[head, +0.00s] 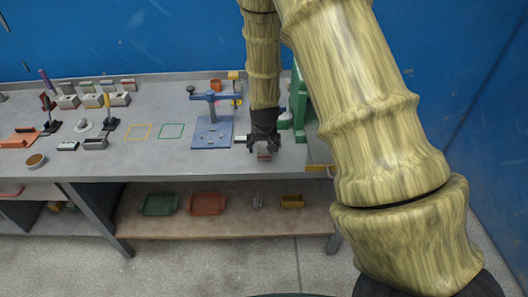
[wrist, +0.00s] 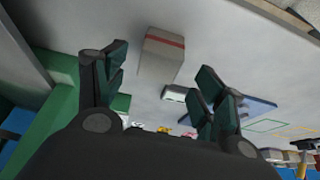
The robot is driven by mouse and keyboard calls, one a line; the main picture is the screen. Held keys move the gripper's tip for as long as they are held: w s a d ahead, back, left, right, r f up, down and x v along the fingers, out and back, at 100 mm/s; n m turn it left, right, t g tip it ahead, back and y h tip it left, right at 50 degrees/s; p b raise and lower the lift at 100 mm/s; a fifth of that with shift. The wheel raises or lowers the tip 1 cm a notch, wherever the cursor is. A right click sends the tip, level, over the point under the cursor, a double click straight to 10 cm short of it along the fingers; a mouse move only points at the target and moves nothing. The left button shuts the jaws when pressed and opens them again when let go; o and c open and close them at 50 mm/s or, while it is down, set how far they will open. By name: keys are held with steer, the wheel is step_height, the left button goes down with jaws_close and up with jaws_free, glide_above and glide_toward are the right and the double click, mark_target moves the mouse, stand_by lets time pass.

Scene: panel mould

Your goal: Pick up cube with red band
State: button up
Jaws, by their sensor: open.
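The cube with the red band (wrist: 158,60) is a grey block with a red stripe along one edge. In the wrist view it stands on the grey bench between and beyond my open fingertips, with a gap showing on both sides. In the head view a small part of the cube (head: 264,157) shows just below my gripper (head: 264,146), near the bench's front edge. In the wrist view my gripper (wrist: 163,65) is open and holds nothing. I cannot tell the exact height of the fingers over the bench.
A small pale block (wrist: 175,93) lies close to the cube. A blue clamp fixture (head: 212,142) stands left of my gripper, and a green machine (head: 299,110) stands behind right. Trays lie on the lower shelf (head: 235,220).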

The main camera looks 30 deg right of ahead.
mark_target(264, 148)
steer(key=shift+p+x, duration=0.95)
steer(key=shift+x, duration=1.35)
steer(key=shift+s+d, duration=0.1)
steer(key=shift+s, duration=0.05)
steer(key=c, duration=1.2)
